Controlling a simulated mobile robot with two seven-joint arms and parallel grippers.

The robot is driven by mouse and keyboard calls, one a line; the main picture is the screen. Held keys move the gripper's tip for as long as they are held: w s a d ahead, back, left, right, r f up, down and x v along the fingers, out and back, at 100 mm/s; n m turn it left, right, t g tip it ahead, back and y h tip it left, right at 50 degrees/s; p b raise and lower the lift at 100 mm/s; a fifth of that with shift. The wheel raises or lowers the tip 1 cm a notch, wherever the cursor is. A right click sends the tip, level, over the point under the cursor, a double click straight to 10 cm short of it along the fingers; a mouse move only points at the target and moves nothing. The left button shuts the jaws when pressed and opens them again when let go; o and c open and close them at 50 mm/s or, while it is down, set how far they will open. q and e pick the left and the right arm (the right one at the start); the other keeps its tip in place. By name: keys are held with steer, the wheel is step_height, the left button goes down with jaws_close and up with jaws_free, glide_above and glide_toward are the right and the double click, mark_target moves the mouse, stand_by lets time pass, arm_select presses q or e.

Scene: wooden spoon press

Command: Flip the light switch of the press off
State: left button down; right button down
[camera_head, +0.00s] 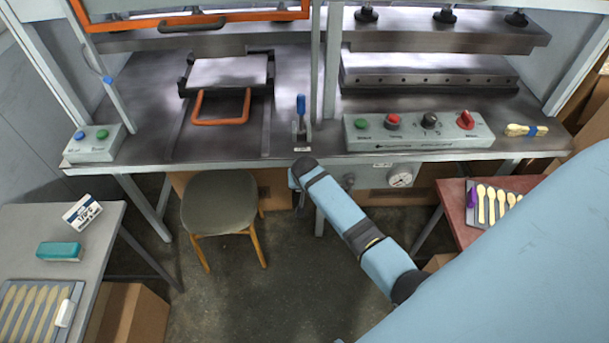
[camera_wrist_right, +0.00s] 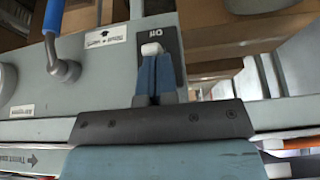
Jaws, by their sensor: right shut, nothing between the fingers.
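The light switch (camera_wrist_right: 151,48) is a small white toggle on a dark plate with lettering that seems to read "Off", seen in the right wrist view. My right gripper (camera_wrist_right: 155,66) is shut and empty, its blue fingers right at the toggle. The fingertips overlap the toggle's lower end; I cannot tell whether they touch it. In the head view, my right arm reaches to the press's front edge and hides the gripper's surroundings; I cannot make out the switch there. The press (camera_head: 330,160) spans the top of that view. My left gripper is not in view.
A stool (camera_head: 222,205) stands left of my arm.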

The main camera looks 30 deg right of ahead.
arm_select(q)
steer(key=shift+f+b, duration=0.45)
arm_select(e)
steer(key=shift+s+a+f+t+h, duration=0.3)
steer(key=shift+f+t+h, duration=0.2)
steer(key=shift+t, duration=0.4)
